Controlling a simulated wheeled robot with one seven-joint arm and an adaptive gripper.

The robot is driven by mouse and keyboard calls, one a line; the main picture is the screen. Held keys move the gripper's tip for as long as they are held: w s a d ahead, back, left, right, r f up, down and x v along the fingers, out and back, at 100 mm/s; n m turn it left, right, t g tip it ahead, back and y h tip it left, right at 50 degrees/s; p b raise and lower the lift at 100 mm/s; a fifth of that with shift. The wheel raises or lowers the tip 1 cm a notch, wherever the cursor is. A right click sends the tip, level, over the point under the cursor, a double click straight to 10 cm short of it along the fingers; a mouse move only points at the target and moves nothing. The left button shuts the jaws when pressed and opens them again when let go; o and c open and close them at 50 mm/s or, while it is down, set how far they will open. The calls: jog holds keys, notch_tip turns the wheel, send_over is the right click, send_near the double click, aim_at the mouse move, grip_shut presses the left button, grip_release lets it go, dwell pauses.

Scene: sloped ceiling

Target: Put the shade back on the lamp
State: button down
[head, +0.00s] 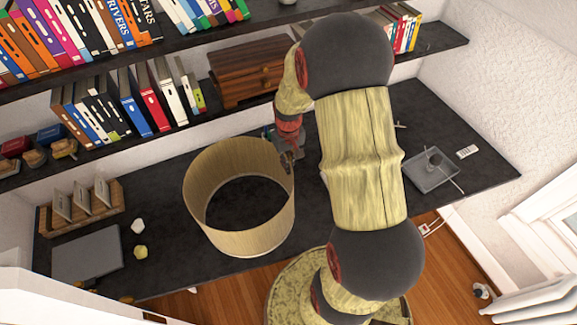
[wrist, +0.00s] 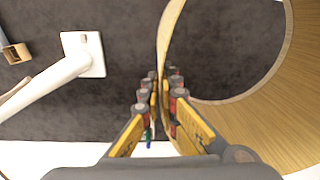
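The lamp shade (head: 240,243) is a wide, pale wood-coloured open ring over the middle of the dark desk. In the wrist view its curved wall (wrist: 262,120) fills the right side. My gripper (head: 289,152) is at the shade's right rear rim; in the wrist view its fingers (wrist: 162,92) stand close on both sides of the thin wall, pinching it. I cannot tell whether the shade touches the desk. A grey square piece with a small upright knob (head: 432,173) stands on the desk at right, possibly the lamp base. My arm hides part of the desk.
A white square-ended tube (wrist: 83,55) lies left of the fingers. The desk (head: 170,225) also holds a card holder (head: 85,208), grey laptop-like slab (head: 87,252) and two small lumps (head: 140,252). A wooden chest (head: 250,72) and book-filled shelves stand behind.

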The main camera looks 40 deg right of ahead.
jog(key=shift+r+p, duration=2.7)
jog(key=shift+r, duration=2.65)
jog(key=shift+w+f, duration=0.1)
